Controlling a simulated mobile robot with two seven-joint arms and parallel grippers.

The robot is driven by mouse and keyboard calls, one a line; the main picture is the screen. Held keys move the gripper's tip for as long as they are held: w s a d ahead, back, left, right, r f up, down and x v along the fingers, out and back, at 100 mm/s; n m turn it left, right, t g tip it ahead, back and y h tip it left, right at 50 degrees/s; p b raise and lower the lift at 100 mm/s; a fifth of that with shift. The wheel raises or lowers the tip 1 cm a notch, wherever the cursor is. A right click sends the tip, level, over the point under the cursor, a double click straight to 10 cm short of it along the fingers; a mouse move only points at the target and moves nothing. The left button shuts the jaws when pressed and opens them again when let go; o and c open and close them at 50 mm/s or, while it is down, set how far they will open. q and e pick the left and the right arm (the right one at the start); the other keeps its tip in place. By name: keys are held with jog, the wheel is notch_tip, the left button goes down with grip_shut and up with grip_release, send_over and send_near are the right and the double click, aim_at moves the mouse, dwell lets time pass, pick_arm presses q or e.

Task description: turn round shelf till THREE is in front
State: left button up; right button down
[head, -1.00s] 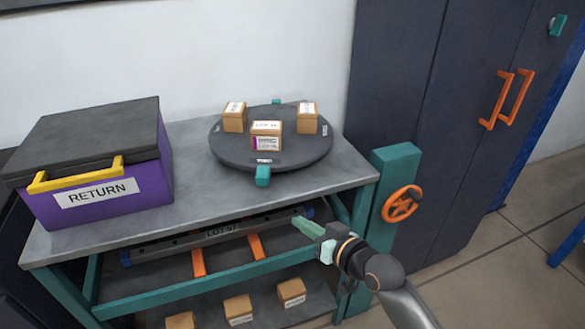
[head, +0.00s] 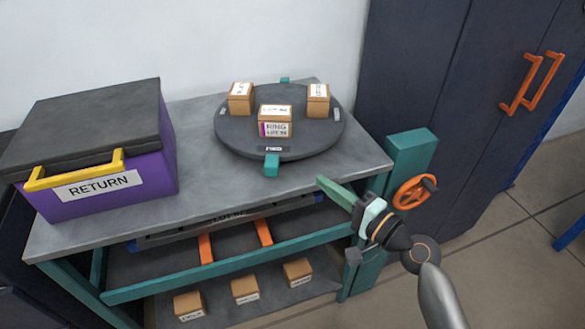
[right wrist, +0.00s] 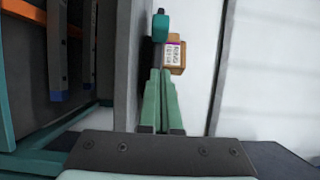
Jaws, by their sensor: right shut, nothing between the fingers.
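The round shelf (head: 225,138) is a dark disc on the grey table. Its front rim label appears to read TWO, beside a teal knob (head: 271,165) at the front. My right gripper (head: 322,181) is shut and empty, in front of and right of the disc, apart from the knob. In the right wrist view its green fingers (right wrist: 160,100) point towards the knob (right wrist: 160,25) and a box (right wrist: 176,55). My left gripper is not in view.
A purple RETURN box (head: 120,190) with a dark lid and yellow handle stands on the table's left. A teal post with an orange handwheel (head: 414,191) is at the right. Dark cabinets are behind it. Several boxes sit on the lower shelf (head: 245,290).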

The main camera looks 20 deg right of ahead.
aim_at(279, 161)
jog(key=w+a, duration=0.2)
jog(key=w+a+p, duration=0.1)
jog(key=w+a, duration=0.1)
jog(key=w, duration=0.1)
jog(key=shift+w+a, duration=0.2)
jog(key=shift+a, duration=0.05)
jog(key=shift+w+a, duration=0.1)
jog(key=shift+a, duration=0.25)
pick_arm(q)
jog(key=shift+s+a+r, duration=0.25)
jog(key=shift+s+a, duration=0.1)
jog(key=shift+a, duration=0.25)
pick_arm(e)
jog(key=shift+w+a, duration=0.1)
jog(key=shift+a, duration=0.15)
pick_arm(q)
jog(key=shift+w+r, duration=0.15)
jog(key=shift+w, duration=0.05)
pick_arm(e)
jog(key=shift+a, duration=0.1)
